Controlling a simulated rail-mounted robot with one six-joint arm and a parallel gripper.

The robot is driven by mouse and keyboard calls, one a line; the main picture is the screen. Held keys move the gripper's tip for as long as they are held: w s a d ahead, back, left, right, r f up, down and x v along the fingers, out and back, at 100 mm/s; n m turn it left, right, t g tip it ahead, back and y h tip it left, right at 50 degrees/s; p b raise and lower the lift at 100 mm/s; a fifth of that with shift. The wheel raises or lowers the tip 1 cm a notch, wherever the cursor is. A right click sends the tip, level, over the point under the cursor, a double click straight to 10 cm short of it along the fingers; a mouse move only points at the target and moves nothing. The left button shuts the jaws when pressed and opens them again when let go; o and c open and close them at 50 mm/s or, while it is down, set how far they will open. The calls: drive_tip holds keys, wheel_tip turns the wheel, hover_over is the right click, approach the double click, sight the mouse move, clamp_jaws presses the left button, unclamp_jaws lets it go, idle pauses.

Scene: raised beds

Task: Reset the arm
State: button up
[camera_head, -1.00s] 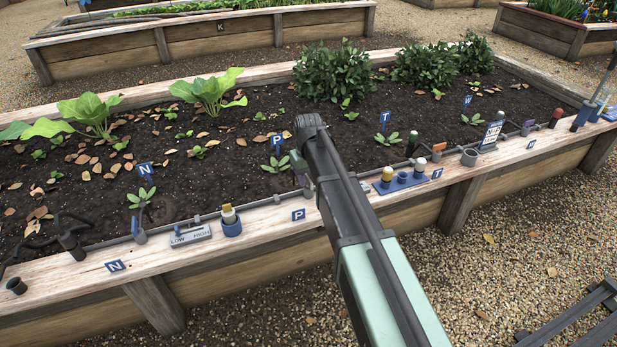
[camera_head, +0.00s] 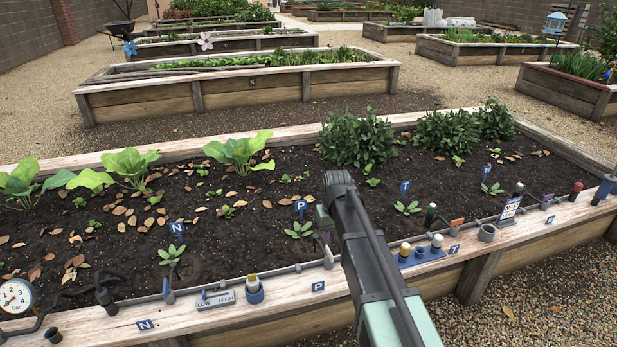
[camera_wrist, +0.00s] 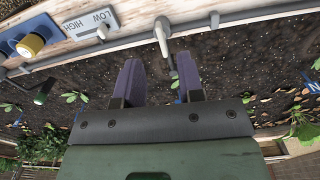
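My gripper (camera_wrist: 160,78) shows in the wrist view as two dark purple fingers standing apart with nothing between them. Dark soil lies behind the fingers, and a grey valve handle (camera_wrist: 162,30) on the pipe appears just beyond their tips, apart from them. In the head view my arm reaches up over the bed's front edge and ends above the soil near the P sign (camera_head: 300,207); my fingers are mostly hidden behind the arm there.
The wooden raised bed (camera_head: 120,325) carries a LOW/HIGH lever plate (camera_head: 215,300), a yellow-topped blue holder (camera_head: 254,289), a blue block with knobs (camera_head: 422,254), a pressure gauge (camera_head: 16,297) and a grey pipe along its front. Leafy plants (camera_head: 357,137) grow toward the back.

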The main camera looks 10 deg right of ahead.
drive_tip(key=s+m, duration=0.1)
drive_tip(key=s, duration=2.2)
wheel_tip(320, 180, up, 33)
drive_tip(key=w+p, duration=0.1)
drive_tip(key=p, duration=3.2)
drive_tip(key=shift+w+d+r, duration=0.15)
drive_tip(key=shift+w+d, duration=0.1)
drive_tip(key=shift+w, duration=0.15)
drive_tip(key=shift+o, duration=0.3)
